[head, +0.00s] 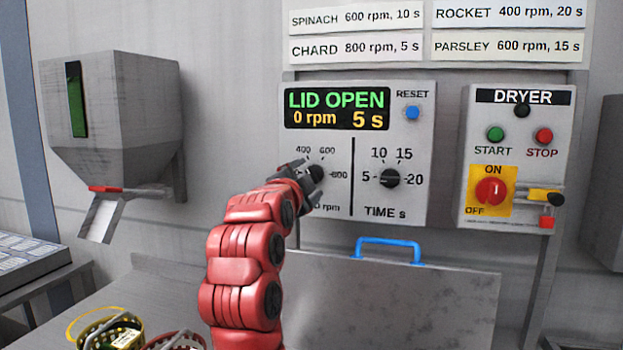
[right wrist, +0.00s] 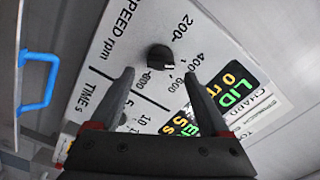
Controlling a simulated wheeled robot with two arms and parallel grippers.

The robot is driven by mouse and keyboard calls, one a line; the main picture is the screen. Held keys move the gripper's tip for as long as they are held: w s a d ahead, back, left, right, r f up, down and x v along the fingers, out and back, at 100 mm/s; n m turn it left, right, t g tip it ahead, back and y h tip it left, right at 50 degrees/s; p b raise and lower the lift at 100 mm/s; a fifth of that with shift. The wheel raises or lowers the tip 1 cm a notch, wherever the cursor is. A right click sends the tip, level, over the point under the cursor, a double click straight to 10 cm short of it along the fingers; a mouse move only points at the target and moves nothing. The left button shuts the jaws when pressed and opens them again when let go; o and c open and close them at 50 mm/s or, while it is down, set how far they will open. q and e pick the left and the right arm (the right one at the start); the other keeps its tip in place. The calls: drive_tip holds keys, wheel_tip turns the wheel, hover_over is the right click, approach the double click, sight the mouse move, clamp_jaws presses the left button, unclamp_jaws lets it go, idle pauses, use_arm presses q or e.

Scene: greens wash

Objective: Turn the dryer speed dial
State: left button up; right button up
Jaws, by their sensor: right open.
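The speed dial is a black round knob on the left half of the grey control panel (head: 292,145). In the head view my right gripper (head: 313,185) covers part of it. In the right wrist view the speed dial (right wrist: 160,58) shows whole, with numbers from 200 to 800 around it. The open fingers of my right gripper (right wrist: 158,77) point at the dial, one to each side, with nothing visible held. Whether they touch it I cannot tell. The panel display (head: 337,108) reads LID OPEN, 0 rpm, 5 s. My left gripper is out of view.
The black time dial (head: 391,177) is right of the speed dial, below the blue reset button (head: 412,112). The dryer switch box (head: 514,150) hangs further right. A blue handle (head: 388,243) is on the metal lid below. Baskets (head: 112,331) stand at lower left.

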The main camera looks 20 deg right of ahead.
drive_tip(key=v, duration=1.3)
drive_tip(key=shift+s, duration=0.2)
drive_tip(key=shift+a, duration=0.2)
